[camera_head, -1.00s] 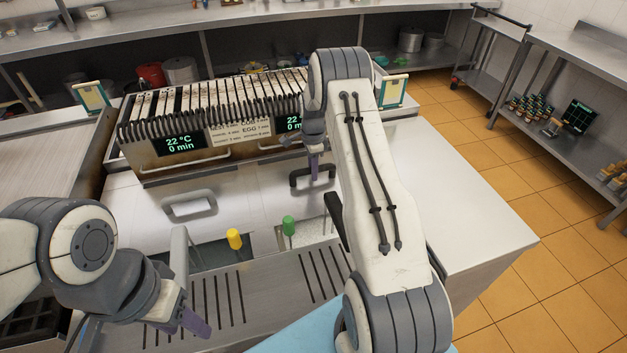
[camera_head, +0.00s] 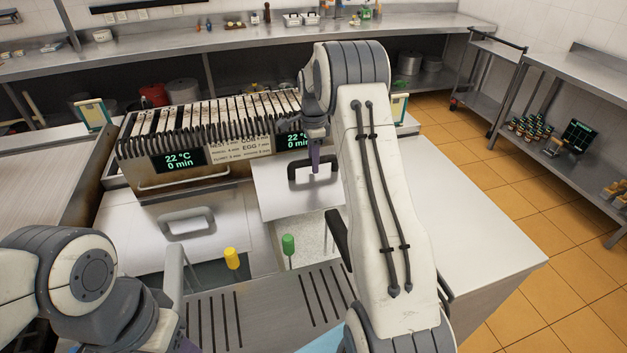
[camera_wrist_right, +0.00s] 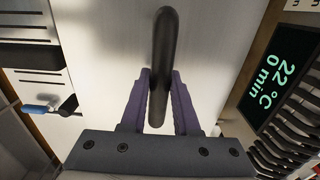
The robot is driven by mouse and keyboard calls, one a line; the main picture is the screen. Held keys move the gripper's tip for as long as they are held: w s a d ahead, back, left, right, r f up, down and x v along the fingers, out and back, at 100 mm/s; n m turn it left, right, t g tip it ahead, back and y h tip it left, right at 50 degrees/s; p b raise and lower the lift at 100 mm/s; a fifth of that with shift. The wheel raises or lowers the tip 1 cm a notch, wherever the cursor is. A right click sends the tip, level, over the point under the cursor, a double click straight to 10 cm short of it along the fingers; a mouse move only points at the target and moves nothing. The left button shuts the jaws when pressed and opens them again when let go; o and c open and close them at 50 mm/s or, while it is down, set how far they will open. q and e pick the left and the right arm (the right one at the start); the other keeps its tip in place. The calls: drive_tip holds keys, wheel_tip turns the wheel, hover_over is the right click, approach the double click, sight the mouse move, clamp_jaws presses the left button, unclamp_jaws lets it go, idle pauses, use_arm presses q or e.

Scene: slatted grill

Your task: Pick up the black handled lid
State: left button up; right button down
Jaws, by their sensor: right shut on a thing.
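The black handled lid (camera_head: 285,199) is a flat metal plate with a black handle (camera_head: 329,170). It is up off the counter, with a speckled white content showing below its front edge. My right gripper (camera_head: 315,168) is at the handle. In the right wrist view its purple fingers (camera_wrist_right: 160,100) stand on either side of the black handle (camera_wrist_right: 163,60), shut on it. My left gripper (camera_head: 185,342) is at the lower left, cut by the frame edge, so its jaws cannot be judged.
A second lid with a grey handle (camera_head: 186,221) lies to the left. Yellow (camera_head: 232,258) and green (camera_head: 288,244) handles stand in front. The slatted grill (camera_head: 215,135) with displays is just behind the lid. Bare counter (camera_head: 440,210) lies to the right.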

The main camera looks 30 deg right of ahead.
wheel_tip(320, 180, up, 18)
idle(0.3)
drive_tip(key=shift+r, duration=0.1)
wheel_tip(320, 180, up, 4)
drive_tip(key=p, duration=0.4)
drive_tip(key=shift+p, duration=0.3)
idle(0.5)
